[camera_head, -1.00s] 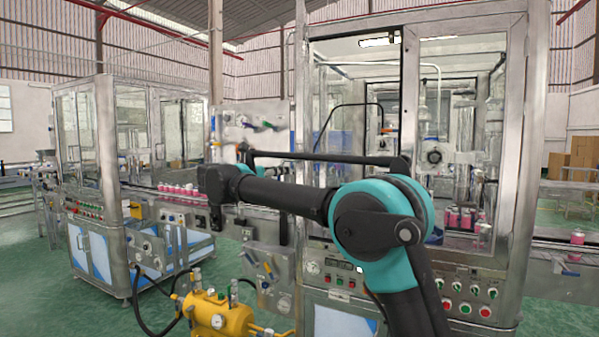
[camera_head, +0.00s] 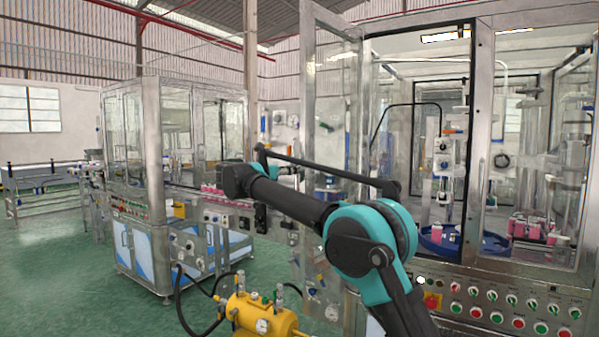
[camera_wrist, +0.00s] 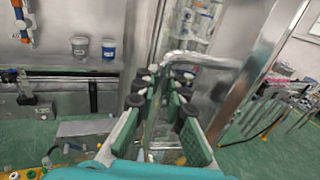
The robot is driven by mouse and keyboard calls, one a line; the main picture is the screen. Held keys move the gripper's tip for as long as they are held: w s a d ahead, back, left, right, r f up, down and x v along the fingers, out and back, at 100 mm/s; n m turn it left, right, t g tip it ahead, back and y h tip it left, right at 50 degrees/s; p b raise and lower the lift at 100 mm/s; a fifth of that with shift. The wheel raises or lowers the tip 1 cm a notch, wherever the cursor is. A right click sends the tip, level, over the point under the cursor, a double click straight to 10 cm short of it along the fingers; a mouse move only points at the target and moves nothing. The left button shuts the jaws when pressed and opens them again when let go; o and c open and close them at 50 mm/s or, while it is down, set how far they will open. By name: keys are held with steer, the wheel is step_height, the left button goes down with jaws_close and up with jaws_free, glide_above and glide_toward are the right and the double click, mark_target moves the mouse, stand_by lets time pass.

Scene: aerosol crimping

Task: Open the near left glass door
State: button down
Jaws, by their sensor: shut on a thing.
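The near left glass door (camera_head: 334,75) is a tall metal-framed pane on the front machine. In the head view it stands swung out from its frame, with an open gap to its right. In the wrist view its bent metal handle (camera_wrist: 205,60) runs down between the fingers of my gripper (camera_wrist: 163,100). The green-padded fingers are shut on the handle. In the head view my own arm covers most of the gripper and the handle.
A yellow tank (camera_head: 258,318) with gauges and hoses stands low in front. Another glass-walled machine (camera_head: 150,150) is behind at left. A panel of coloured buttons (camera_head: 505,305) lies below the opening. Green floor (camera_head: 60,270) is clear at left.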

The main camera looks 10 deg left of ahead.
steer(key=shift+a, duration=0.25)
steer(key=c, duration=1.8)
jaws_free()
steer(key=shift+s, duration=0.1)
steer(key=shift+o, duration=1.1)
steer(key=v, duration=1.2)
